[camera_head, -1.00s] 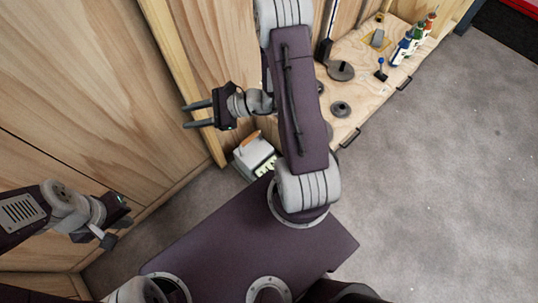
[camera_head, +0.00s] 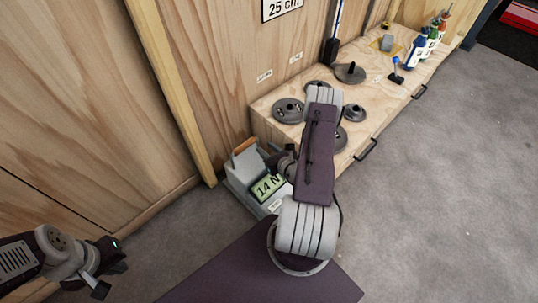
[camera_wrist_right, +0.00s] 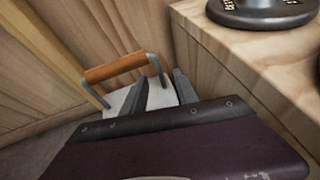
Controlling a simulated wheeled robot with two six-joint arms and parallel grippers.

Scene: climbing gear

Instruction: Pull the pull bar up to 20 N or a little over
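The pull bar (camera_head: 245,146) is an orange-brown wooden handle on metal posts at the back of a light grey box (camera_head: 237,176). The box stands on the floor by the wall, and its green display (camera_head: 268,187) reads 14 N. My right gripper (camera_head: 275,157) is just right of the bar. In the right wrist view its two fingers (camera_wrist_right: 161,77) are apart and hold nothing. The bar (camera_wrist_right: 115,67) shows ahead and to the left, with one post seen between the fingertips. My left gripper (camera_head: 110,275) is open and empty at the lower left, far from the box.
A wooden wall (camera_head: 215,80) rises behind. Grey floor (camera_head: 440,190) is open on the right.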

